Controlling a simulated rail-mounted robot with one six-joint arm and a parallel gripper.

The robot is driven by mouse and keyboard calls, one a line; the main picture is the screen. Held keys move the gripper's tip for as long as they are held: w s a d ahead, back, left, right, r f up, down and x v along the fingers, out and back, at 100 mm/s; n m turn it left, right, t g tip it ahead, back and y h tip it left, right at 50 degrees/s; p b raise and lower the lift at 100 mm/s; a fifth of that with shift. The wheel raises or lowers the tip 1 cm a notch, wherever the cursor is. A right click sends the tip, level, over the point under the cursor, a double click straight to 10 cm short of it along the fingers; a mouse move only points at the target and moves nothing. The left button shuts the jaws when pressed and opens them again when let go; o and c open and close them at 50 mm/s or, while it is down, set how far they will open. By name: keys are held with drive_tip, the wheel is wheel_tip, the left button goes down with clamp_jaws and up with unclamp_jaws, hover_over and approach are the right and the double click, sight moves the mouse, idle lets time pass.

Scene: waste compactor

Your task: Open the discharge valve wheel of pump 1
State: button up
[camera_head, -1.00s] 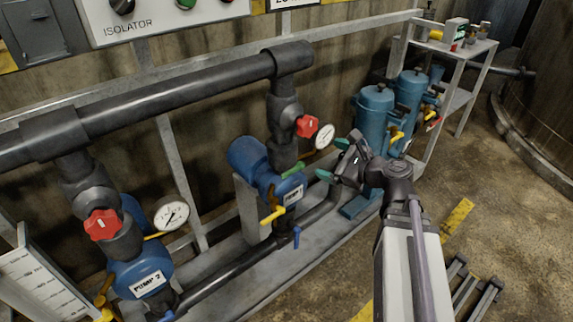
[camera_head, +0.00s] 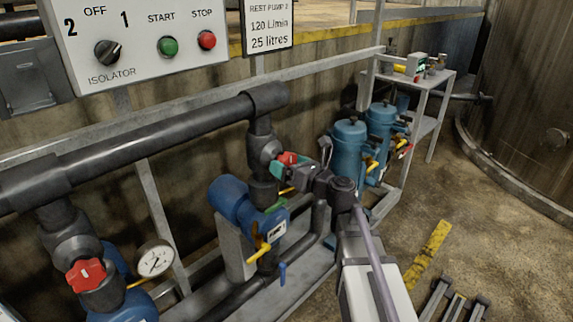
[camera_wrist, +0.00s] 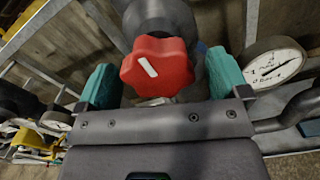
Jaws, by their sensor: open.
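The red valve wheel of the right-hand pump (camera_head: 288,159) sits on the dark vertical pipe above the blue pump body (camera_head: 236,200). My gripper (camera_head: 296,165) is at this wheel, and its arm partly hides the wheel in the head view. In the wrist view the red wheel (camera_wrist: 155,66), with a white mark on its face, lies between the two teal fingertips of my gripper (camera_wrist: 160,82). The fingers are open, with gaps visible on both sides of the wheel. The pump's label is too small to read surely.
A pressure gauge (camera_wrist: 273,64) stands close to the right finger. Another red wheel (camera_head: 86,275) and gauge (camera_head: 154,259) are at the left pump. The isolator panel (camera_head: 140,40) is above. Blue canisters (camera_head: 349,150) and a shelf (camera_head: 425,76) stand behind.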

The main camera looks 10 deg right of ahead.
drive_tip(key=shift+w+a, duration=0.35)
drive_tip(key=shift+w, duration=0.15)
drive_tip(key=c, duration=0.9)
